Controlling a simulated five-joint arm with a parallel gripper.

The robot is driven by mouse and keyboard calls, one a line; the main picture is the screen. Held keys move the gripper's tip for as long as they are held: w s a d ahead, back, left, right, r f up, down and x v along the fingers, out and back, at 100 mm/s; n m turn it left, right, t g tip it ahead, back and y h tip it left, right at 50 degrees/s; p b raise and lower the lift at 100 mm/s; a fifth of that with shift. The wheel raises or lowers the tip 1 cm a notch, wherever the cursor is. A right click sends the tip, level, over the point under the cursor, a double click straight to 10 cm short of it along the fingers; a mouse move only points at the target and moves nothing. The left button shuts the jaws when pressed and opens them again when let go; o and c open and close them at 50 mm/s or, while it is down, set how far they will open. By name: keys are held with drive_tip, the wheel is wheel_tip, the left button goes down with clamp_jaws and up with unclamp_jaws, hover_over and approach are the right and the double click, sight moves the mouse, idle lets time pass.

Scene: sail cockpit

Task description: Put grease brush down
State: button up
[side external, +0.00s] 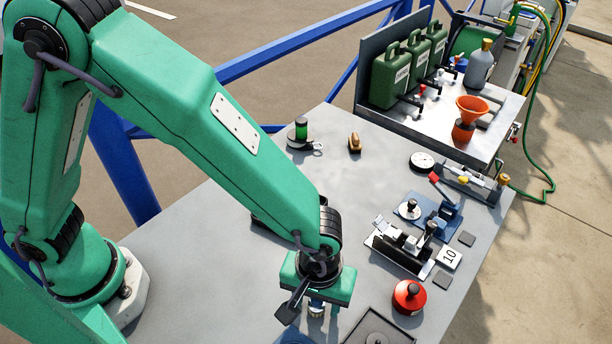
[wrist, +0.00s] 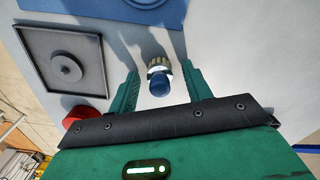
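What looks like the grease brush (wrist: 160,77), with a rounded blue end and a ribbed metallic collar, is between the fingers of my gripper (wrist: 161,78) in the wrist view. A gap shows on each side of it, so my gripper is open around it and not clamped on it. In the side view my gripper (side external: 322,306) points down low over the grey table (side external: 225,262). A pale part of the brush (side external: 316,310) shows between the fingers there. I cannot tell whether its lower end touches the table.
A dark square tray (wrist: 40,88) and a red round can (side external: 409,297) are right of my gripper in the side view. Green canisters (side external: 391,76) and an orange funnel (side external: 472,108) stand at the back. The table's left-middle is clear.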

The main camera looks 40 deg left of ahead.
drive_tip(key=shift+r, duration=0.1)
wheel_tip(320, 180, up, 12)
idle(1.0)
drive_tip(key=shift+a+r, duration=0.1)
idle(0.4)
drive_tip(key=w+a+r+m+t+h, duration=0.15)
drive_tip(key=a+r, duration=0.25)
drive_tip(key=a, duration=0.4)
drive_tip(key=w+a+r+t, duration=0.1)
drive_tip(key=w+a+r, duration=0.1)
drive_tip(key=a+r, duration=0.5)
drive_tip(key=s+a+m+t, duration=0.1)
drive_tip(key=s+a, duration=0.2)
drive_tip(key=a, duration=0.5)
drive_tip(key=s+a+m+t+y, duration=0.1)
drive_tip(key=s+a+m+t, duration=0.1)
drive_tip(key=a, duration=0.6)
drive_tip(key=shift+s+a+r, duration=0.15)
drive_tip(key=shift+s+r, duration=0.2)
drive_tip(key=shift+s, duration=0.2)
drive_tip(key=shift+y, duration=0.25)
